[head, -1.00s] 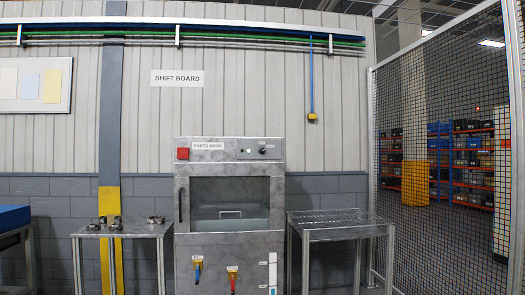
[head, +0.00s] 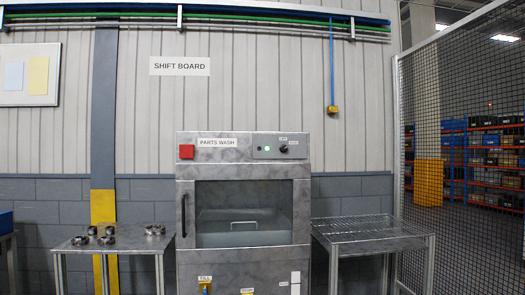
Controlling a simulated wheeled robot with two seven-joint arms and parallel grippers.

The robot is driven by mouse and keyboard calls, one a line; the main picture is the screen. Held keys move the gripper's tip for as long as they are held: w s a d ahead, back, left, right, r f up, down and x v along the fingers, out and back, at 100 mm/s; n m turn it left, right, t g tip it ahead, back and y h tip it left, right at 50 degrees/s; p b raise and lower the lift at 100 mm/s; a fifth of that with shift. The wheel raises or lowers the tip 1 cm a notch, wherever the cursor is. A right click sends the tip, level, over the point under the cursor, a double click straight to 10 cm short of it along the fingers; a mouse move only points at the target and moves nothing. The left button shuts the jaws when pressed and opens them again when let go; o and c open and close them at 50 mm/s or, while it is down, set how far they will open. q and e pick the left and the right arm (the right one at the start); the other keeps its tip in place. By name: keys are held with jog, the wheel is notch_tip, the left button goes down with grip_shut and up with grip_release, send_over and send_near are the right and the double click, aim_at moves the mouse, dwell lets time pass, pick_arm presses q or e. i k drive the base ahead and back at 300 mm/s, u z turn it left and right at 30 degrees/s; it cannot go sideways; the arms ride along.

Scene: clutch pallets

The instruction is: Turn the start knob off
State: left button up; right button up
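The start knob (head: 283,149) is a small dark knob at the right of the control panel on top of the parts wash machine (head: 243,192). A tiny label sits above it, and the marks by it are too small to read. A green light (head: 267,149) glows just left of the knob. The machine's windowed door (head: 183,216) looks closed. Neither of my grippers is in view.
A table (head: 75,246) with several metal parts (head: 107,236) stands left of the machine. An empty wire-topped table (head: 368,228) stands to its right. A mesh fence (head: 465,130) closes off the right side.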

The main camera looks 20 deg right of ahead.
aim_at(283, 149)
jog(key=z, duration=0.1)
jog(key=i, duration=2.05)
jog(key=z, duration=0.25)
